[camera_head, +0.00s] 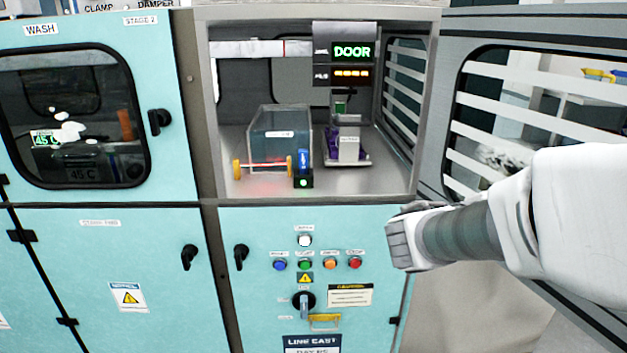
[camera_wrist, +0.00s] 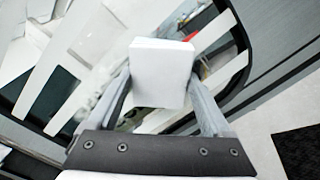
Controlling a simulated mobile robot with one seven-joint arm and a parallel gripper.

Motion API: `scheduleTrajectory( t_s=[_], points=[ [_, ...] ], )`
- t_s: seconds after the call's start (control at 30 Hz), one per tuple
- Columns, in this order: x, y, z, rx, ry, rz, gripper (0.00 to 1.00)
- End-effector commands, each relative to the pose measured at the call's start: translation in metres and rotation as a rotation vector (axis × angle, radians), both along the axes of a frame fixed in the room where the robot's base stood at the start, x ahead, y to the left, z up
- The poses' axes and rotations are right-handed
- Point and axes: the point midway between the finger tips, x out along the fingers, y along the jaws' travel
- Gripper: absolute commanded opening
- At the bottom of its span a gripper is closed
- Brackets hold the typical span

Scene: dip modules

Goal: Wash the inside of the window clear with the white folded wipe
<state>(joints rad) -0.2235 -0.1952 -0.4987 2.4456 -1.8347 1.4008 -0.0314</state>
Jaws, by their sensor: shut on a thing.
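The white folded wipe (camera_wrist: 160,72) is a pale block held between the two fingers of my gripper (camera_wrist: 160,85) in the wrist view. In the head view my gripper (camera_head: 405,240) is in front of the right edge of the button panel, below the open chamber; I cannot clearly make out the wipe there. The open door at the right has a dark-framed window (camera_head: 478,115) with broad white slanted bands across it and a grey-white speckled patch low down. The wrist view shows this window (camera_wrist: 222,45) behind the wipe, with a visible gap; my arm hides its lower right in the head view.
The open chamber (camera_head: 235,185) holds a clear tank (camera_head: 280,150), a small blue-topped device (camera_head: 304,170) and a purple-based unit (camera_head: 348,150). Below is a panel with buttons (camera_head: 304,265) and a knob. A closed WASH door (camera_head: 182,160) stands left.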

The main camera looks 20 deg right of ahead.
Motion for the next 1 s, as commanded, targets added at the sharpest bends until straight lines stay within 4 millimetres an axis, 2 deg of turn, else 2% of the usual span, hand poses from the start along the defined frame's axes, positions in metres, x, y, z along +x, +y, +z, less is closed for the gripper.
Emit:
scheduleTrajectory(
  t_s=[0.4,0.67,1.0],
  points=[
    [0.03,-0.002,0.0,-0.001,0.0,0.0,0.39],
    [0.038,-0.002,0.0,-0.001,0.0,0.0,0.39],
    [0.066,-0.003,0.0,-0.001,0.0,0.001,0.39]
  ],
)
